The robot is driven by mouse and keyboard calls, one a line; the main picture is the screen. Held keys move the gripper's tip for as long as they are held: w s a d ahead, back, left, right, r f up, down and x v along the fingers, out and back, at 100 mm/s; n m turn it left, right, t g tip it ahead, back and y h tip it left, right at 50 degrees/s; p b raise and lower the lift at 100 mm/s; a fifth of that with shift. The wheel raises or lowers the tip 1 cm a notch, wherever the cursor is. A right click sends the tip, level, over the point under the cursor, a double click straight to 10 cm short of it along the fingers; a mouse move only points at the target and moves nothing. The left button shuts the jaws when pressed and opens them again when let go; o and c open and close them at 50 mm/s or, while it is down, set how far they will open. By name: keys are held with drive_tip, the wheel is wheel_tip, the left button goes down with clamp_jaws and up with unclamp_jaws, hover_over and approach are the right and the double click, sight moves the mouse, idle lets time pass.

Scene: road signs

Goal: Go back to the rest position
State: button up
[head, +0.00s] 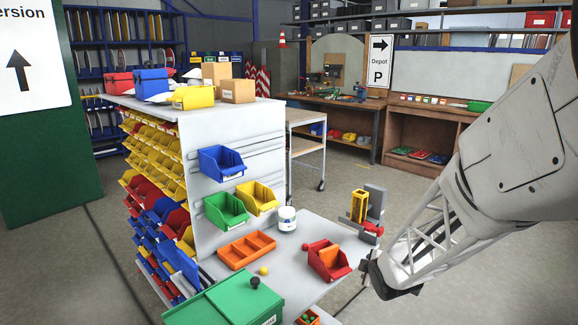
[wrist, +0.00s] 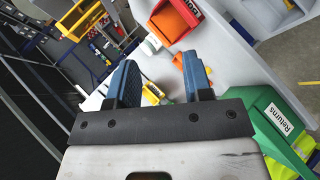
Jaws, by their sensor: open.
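My gripper (wrist: 160,78) shows in the wrist view with its two blue fingers apart and nothing held between them. In the head view my arm enters from the right, and its dark lower end hangs beside the right side of the white worktable (head: 300,285). The fingers cannot be made out clearly in the head view. In the wrist view, bins and a white table surface lie beyond the fingers, apart from them.
The worktable carries an orange divided tray (head: 246,249), a red bin (head: 329,260), a white tub (head: 287,219) and a green box (head: 228,298), labelled "Returns" in the wrist view (wrist: 278,122). Yellow and black balls lie near it. A rack of bins (head: 155,155) stands left.

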drive_tip(key=s+a+r+m+g, duration=0.1)
drive_tip(key=s+r+m, duration=0.4)
drive_tip(key=s, duration=0.6)
drive_tip(key=s+a+r+m+g, duration=0.2)
drive_tip(key=s+r+m+g, duration=0.2)
drive_tip(key=s, duration=0.7)
drive_tip(key=s+a+r+m+g, duration=0.1)
drive_tip(key=s+r+m+g, duration=0.2)
drive_tip(key=s, duration=0.9)
wheel_tip(320, 180, up, 3)
drive_tip(key=m, duration=0.2)
drive_tip(key=shift+a+m, duration=0.15)
drive_tip(key=shift+m, duration=0.15)
